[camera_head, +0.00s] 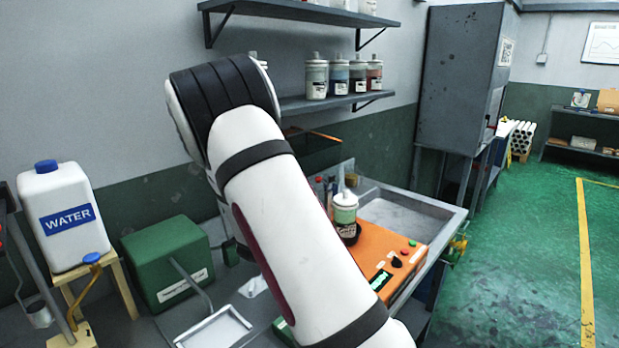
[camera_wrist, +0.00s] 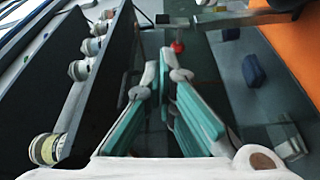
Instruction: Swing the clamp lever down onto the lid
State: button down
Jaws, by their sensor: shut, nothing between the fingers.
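In the wrist view my gripper (camera_wrist: 158,74) points away from the camera. Its teal-padded fingers are shut at the tips with nothing between them. A small red knob (camera_wrist: 178,47) shows just beyond the fingertips, apart from them as far as I can see. A grey bar (camera_wrist: 225,18) crosses above it. I cannot tell for sure whether the knob or bar belongs to the clamp lever. The lid is not clearly identifiable in either view. In the head view my white arm hides my gripper and part of the bench.
An orange device (camera_head: 395,255) stands on the bench with a white-topped jar (camera_head: 345,212) by it. A green box (camera_head: 168,258), a white tray (camera_head: 215,330) and a water canister (camera_head: 62,215) are at left. Shelves (camera_head: 335,101) with several jars overhang the bench. The green floor at right is clear.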

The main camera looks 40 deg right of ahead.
jog(key=shift+w+a, duration=0.1)
jog(key=shift+w, duration=0.05)
jog(key=x, duration=1)
dwell(0.5)
jog(key=shift+m+h+b, duration=0.3)
jog(key=shift+m+b, duration=0.05)
jog(key=shift+m, duration=0.35)
